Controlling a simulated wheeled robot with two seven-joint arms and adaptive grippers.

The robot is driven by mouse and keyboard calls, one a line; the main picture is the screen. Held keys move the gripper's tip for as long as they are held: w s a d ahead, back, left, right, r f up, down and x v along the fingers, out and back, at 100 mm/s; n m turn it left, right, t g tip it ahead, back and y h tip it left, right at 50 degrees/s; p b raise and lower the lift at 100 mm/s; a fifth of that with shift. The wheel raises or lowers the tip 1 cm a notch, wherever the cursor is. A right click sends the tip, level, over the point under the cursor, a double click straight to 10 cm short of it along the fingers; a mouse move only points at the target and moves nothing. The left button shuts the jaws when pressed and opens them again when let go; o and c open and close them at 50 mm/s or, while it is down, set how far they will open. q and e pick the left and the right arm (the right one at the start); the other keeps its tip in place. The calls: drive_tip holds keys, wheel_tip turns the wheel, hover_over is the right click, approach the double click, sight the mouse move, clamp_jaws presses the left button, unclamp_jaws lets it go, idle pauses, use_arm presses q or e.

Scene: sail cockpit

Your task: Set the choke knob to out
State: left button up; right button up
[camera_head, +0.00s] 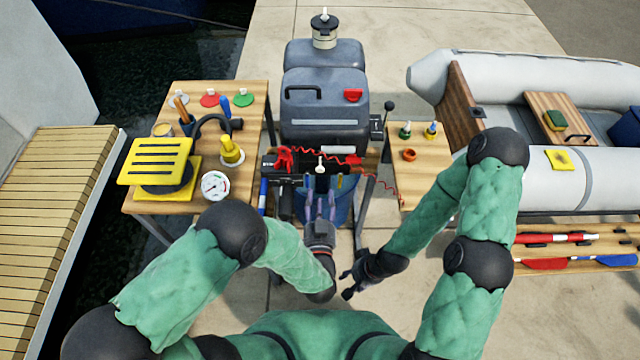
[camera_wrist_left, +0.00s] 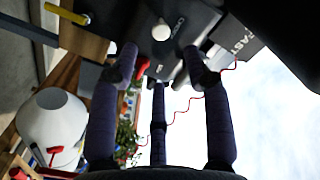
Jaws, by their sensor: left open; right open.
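The choke knob (camera_head: 320,165) is a small white knob on the dark front panel of the grey outboard motor (camera_head: 325,110). In the left wrist view the knob (camera_wrist_left: 161,30) sits at the top centre, next to partly readable lettering. My left gripper (camera_head: 318,198) is open and empty, just below the knob, its fingers pointing at the motor. In the left wrist view its fingertips (camera_wrist_left: 158,62) are spread below the knob, apart from it in the picture. My right gripper (camera_head: 350,278) is open and empty, low in front of my body.
A red coiled cord (camera_head: 383,187) hangs at the motor's right. A red clip (camera_head: 285,159) sits left of the knob. A left table (camera_head: 140,205) holds a yellow item and a gauge (camera_head: 215,185). A small right table (camera_head: 428,165) holds small parts. A blue bucket (camera_head: 343,208) stands below.

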use_arm(q)
drive_tip(key=shift+s, duration=1.85)
drive_tip(key=shift+w+f, duration=0.1)
drive_tip(key=w+a+f+n+g+h, duration=0.1)
drive_tip(key=a+f+n+g, duration=0.2)
drive_tip(key=f, duration=0.4)
drive_tip(key=w+a+f+n+g, duration=0.1)
drive_tip(key=a+f+n+g, duration=0.15)
drive_tip(key=f+g, duration=0.4)
drive_tip(key=s+a+f+n+g+h, duration=0.2)
drive_tip(key=s+a+f+g, duration=0.15)
drive_tip(key=s, duration=0.45)
drive_tip(key=s+a+f+n+g+h, duration=0.1)
drive_tip(key=s+a+f+n+g, duration=0.15)
drive_tip(key=s+f+g, duration=0.4)
drive_tip(key=shift+m+t, duration=0.4)
drive_tip(key=shift+t, duration=0.55)
drive_tip(key=shift+w+d+r+p, duration=0.1)
drive_tip(key=shift+d+r+p, duration=0.3)
drive_tip(key=shift+r, duration=0.5)
drive_tip(key=shift+w+d+r+p, duration=0.1)
drive_tip(key=shift+d+r+p, duration=0.15)
drive_tip(key=shift+r+p, duration=0.5)
drive_tip(key=shift+w+d+r+p, duration=0.1)
drive_tip(key=shift+d+r+p, duration=0.15)
drive_tip(key=shift+r, duration=0.85)
